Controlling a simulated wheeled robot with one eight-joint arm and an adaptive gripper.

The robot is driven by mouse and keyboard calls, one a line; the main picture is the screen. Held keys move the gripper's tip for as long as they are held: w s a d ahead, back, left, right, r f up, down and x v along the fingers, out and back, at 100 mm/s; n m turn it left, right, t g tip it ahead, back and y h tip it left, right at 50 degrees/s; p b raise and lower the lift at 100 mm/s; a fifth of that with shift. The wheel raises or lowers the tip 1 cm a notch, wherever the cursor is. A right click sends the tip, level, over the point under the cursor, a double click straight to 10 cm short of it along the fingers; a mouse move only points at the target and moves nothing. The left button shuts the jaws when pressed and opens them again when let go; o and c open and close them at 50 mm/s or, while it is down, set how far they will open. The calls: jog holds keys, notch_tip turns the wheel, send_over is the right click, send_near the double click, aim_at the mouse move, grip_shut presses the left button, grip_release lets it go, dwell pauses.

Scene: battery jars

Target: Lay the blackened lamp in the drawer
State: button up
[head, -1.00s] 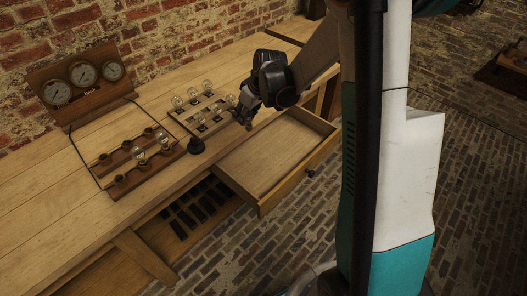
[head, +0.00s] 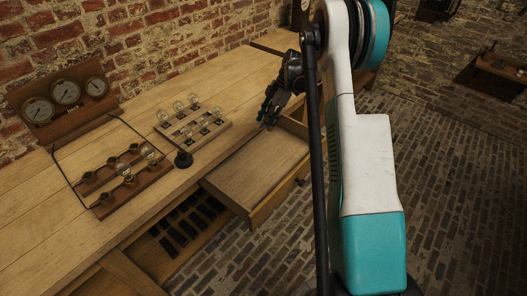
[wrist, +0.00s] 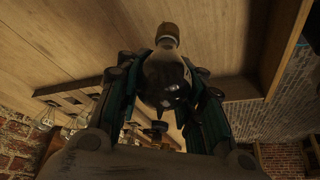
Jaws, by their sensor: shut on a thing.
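The blackened lamp (wrist: 166,78) is between my gripper's fingers in the wrist view, its glass dark and its brass cap (wrist: 168,32) pointing away from the palm. My gripper (head: 268,116) is shut on it; in the head view the lamp is too small and dark to make out. The gripper is near the back corner of the drawer, by the bench's front edge; its exact height is unclear. The drawer (head: 252,172) is pulled out and its visible floor is bare. Its floor and side also seem to show in the wrist view (wrist: 232,50).
A rack (head: 192,128) of several clear lamps stands left of my gripper. A socket board (head: 122,178) with some lamps, a small black knob-like object (head: 183,160) and a gauge panel (head: 65,95) are farther left. Dark blocks (head: 190,220) lie on the shelf below.

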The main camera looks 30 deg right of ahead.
notch_tip(320, 180, down, 14)
jog(key=b, duration=0.4)
jog(key=shift+f, duration=0.25)
jog(key=shift+f+b, duration=0.2)
jog(key=shift+b, duration=0.15)
jog(key=o, duration=1.3)
jog(key=shift+c, duration=0.2)
jog(key=shift+r, duration=0.1)
jog(key=shift+r, duration=0.1)
jog(key=p+v, duration=0.4)
jog(key=v, duration=0.8)
